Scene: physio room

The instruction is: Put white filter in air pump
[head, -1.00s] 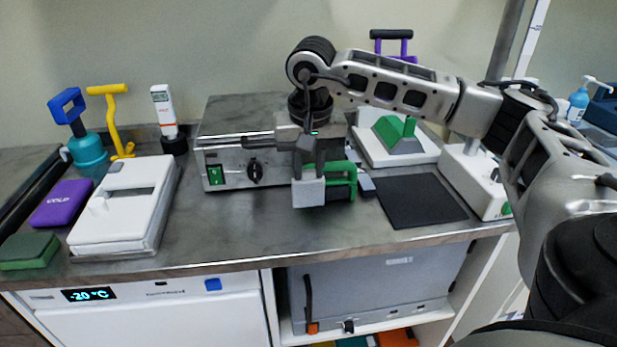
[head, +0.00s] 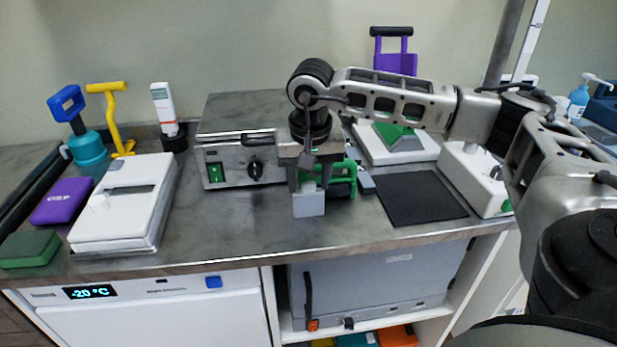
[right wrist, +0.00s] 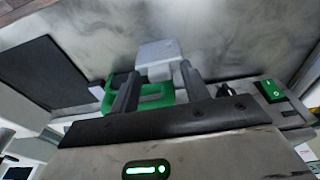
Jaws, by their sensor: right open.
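A small pale grey-white block (head: 308,204), which looks like the white filter, sits low at the tips of my right gripper (head: 310,186). The gripper points down and is open. In the right wrist view, the block (right wrist: 158,54) lies just beyond and between the two spread fingertips (right wrist: 160,72). A green frame with a dark part (head: 343,180) stands right behind and beside the fingers, partly hidden by them. I cannot tell whether it is the air pump, or whether the block touches it. My left gripper is not in view.
A metal box with a green switch (head: 228,173) stands behind the gripper. A black mat (head: 420,199) lies to the right, and a white device (head: 125,205) to the left. A teal pump with a blue handle (head: 88,150) stands far left. The counter's front middle is clear.

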